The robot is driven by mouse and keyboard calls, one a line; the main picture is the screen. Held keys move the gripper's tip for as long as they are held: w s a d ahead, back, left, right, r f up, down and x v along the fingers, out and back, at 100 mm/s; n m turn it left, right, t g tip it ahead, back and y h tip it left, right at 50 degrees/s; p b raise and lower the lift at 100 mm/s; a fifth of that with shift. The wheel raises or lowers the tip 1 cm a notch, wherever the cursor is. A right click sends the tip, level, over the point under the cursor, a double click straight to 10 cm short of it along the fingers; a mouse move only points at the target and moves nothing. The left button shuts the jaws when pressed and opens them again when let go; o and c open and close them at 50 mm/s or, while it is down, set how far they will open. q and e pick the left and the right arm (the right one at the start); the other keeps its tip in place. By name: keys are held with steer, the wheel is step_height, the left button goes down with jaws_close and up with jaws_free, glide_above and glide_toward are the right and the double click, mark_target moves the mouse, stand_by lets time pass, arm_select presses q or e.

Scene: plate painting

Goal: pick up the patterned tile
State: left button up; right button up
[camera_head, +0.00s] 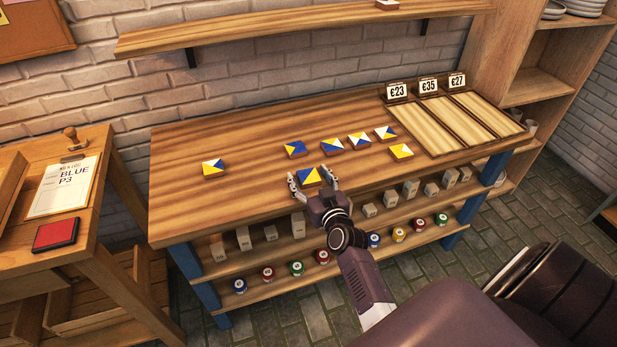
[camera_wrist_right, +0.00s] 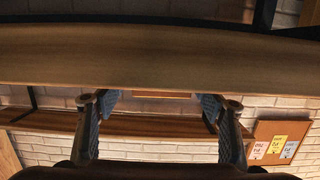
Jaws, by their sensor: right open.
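Several small square patterned tiles in blue, yellow and white lie on the wooden workbench (camera_head: 240,150). One blue and yellow tile (camera_head: 308,177) is near the bench's front edge. My right gripper (camera_head: 311,180) is open, with its fingers to either side of this tile in the head view; contact cannot be told. In the right wrist view my right gripper (camera_wrist_right: 157,104) has its fingers apart, and no tile shows clearly between them. My left gripper is not in view.
Other tiles include a lone one (camera_head: 213,168) at left and a group (camera_head: 360,140) right of centre. Wooden trays (camera_head: 455,122) with price signs stand at the bench's right. Paint jars (camera_head: 297,268) line the lower shelf. A side table (camera_head: 85,225) stands at left.

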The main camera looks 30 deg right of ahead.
steer(key=shift+c, duration=0.4)
steer(key=c, duration=1.3)
steer(key=shift+o, duration=0.2)
